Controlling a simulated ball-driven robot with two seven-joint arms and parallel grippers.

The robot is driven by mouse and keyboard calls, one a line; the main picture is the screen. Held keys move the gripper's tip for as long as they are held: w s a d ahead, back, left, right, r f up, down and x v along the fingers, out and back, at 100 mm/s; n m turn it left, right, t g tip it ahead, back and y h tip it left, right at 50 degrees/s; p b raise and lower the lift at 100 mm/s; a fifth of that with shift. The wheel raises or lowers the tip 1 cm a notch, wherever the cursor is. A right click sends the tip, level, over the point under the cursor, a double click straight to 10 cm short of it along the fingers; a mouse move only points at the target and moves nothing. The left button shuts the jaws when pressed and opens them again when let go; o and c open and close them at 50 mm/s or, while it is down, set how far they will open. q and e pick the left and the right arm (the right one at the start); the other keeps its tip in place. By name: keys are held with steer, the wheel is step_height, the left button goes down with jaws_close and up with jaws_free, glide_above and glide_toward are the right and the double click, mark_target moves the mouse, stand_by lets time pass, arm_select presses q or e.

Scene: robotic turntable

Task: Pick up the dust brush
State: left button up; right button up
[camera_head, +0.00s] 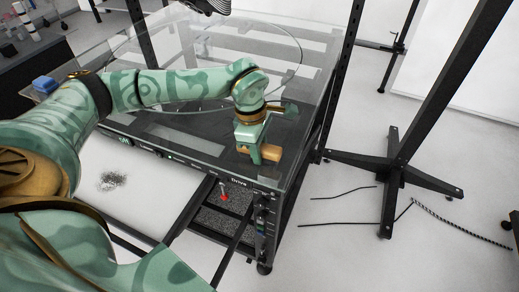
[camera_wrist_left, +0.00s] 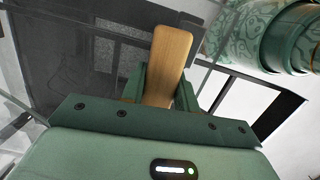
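The dust brush shows as a plain wooden handle (camera_wrist_left: 170,58) in the left wrist view. In the head view its tan wood (camera_head: 271,153) shows at the front right of the glass-topped table. My left gripper (camera_head: 257,148) points down over it there. In the left wrist view the green fingers of my left gripper (camera_wrist_left: 161,88) sit on both sides of the handle, closed against it. The bristles are hidden, and I cannot tell whether the brush touches the tabletop. My right gripper is not in view.
The glass-topped table (camera_head: 165,146) has a dark frame, with a clear upright panel and posts at its right. A black stand (camera_head: 392,168) and cables lie on the floor at the right. Gravel-like debris (camera_head: 113,181) lies on the pale surface at left. A blue object (camera_head: 45,84) sits at far left.

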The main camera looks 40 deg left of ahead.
arm_select(q)
steer(key=shift+c, duration=1.1)
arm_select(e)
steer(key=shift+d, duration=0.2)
